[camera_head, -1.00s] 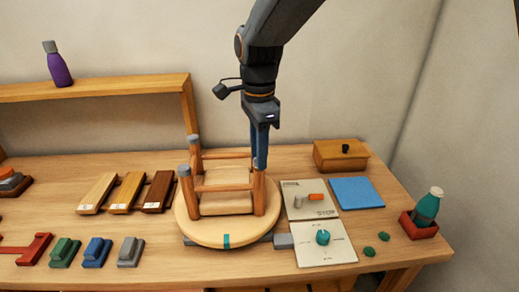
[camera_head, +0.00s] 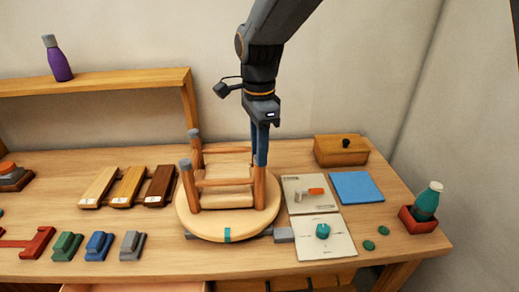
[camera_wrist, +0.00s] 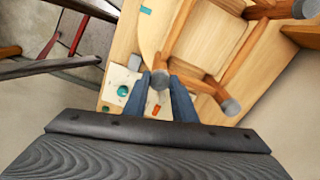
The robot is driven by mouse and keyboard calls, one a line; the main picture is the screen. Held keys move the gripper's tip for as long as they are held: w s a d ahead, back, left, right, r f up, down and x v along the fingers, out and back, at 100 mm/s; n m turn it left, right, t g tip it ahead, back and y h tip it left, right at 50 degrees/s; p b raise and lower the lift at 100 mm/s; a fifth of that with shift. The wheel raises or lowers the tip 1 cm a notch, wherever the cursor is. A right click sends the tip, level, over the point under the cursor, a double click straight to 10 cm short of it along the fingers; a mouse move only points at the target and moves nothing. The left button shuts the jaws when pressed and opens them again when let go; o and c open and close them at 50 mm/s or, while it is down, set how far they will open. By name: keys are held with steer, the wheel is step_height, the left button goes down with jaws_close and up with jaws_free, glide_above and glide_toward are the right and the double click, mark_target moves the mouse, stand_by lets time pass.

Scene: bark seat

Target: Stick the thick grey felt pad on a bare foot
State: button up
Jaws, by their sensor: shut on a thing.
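The upside-down wooden stool (camera_head: 224,183) rests with its seat on a round pale disc (camera_head: 203,225), legs up. Its two left legs end in grey caps (camera_head: 187,164). My gripper (camera_head: 260,160) points down at the front-right leg (camera_head: 259,188). In the wrist view, my gripper (camera_wrist: 164,82) is shut around a grey piece, the felt pad (camera_wrist: 160,80), at that leg's tip. The fingers hide part of it, and I cannot tell whether it sticks there. Another grey-capped foot (camera_wrist: 230,106) stands just right of the fingers in the wrist view.
Right of the stool lie a card with grey and orange pieces (camera_head: 316,191), a card with a teal knob (camera_head: 323,231) and a blue mat (camera_head: 357,187). A wooden box (camera_head: 342,151) stands behind. Wooden strips (camera_head: 128,186) and coloured blocks (camera_head: 98,246) lie left. A shelf (camera_head: 95,83) stands behind.

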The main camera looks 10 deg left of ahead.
steer(key=shift+f, duration=0.25)
stand_by(0.6)
steer(key=o, duration=1.1)
steer(key=shift+o, duration=0.3)
steer(key=shift+o, duration=1.3)
steer(key=shift+r+p, duration=2.25)
steer(key=shift+r, duration=1.25)
